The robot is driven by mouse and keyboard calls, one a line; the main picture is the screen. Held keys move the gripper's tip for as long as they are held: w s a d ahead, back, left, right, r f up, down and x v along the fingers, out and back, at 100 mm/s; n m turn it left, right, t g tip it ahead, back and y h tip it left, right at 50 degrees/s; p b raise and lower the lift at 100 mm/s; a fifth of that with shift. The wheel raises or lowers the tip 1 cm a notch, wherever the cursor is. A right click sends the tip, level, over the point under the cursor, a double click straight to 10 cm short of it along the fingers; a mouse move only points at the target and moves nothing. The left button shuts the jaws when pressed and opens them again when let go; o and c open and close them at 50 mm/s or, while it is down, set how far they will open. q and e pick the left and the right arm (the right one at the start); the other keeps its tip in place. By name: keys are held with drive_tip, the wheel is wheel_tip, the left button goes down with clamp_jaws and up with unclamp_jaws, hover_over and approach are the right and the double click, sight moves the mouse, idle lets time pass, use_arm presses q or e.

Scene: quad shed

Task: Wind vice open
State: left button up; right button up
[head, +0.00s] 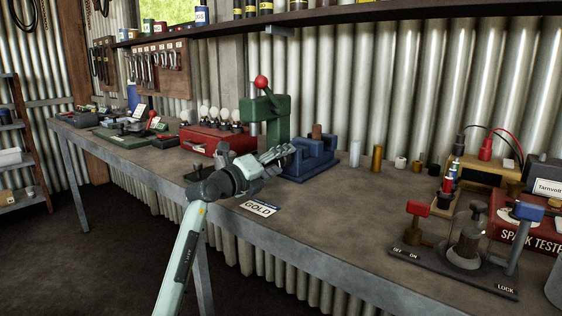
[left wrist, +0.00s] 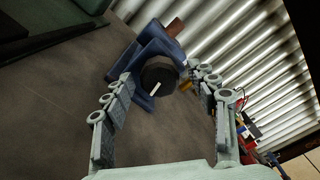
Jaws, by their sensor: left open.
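The blue vice (head: 310,160) stands on the workbench near its middle, with a brown piece (head: 316,131) upright at its top. In the left wrist view the vice body (left wrist: 150,47) shows ahead, with a dark round knob (left wrist: 158,76) bearing a white mark on its near face. My left gripper (head: 277,155) is at the vice's left end. In the left wrist view its open fingers (left wrist: 160,80) stand either side of the knob; I cannot tell whether they touch it. In the head view the gripper hides the knob. My right gripper is not in view.
A green press (head: 277,117) with a red ball stands just behind the gripper. A red case (head: 204,138) with pale bulbs is to its left. A GOLD card (head: 259,208) lies by the bench's front edge. A lever panel (head: 455,268) is at the right. Bare bench (head: 345,205) lies between.

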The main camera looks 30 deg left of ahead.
use_arm(q)
drive_tip(key=s, duration=0.7)
drive_tip(key=s+a, duration=0.1)
drive_tip(key=s, duration=0.3)
drive_tip(key=shift+s, duration=0.2)
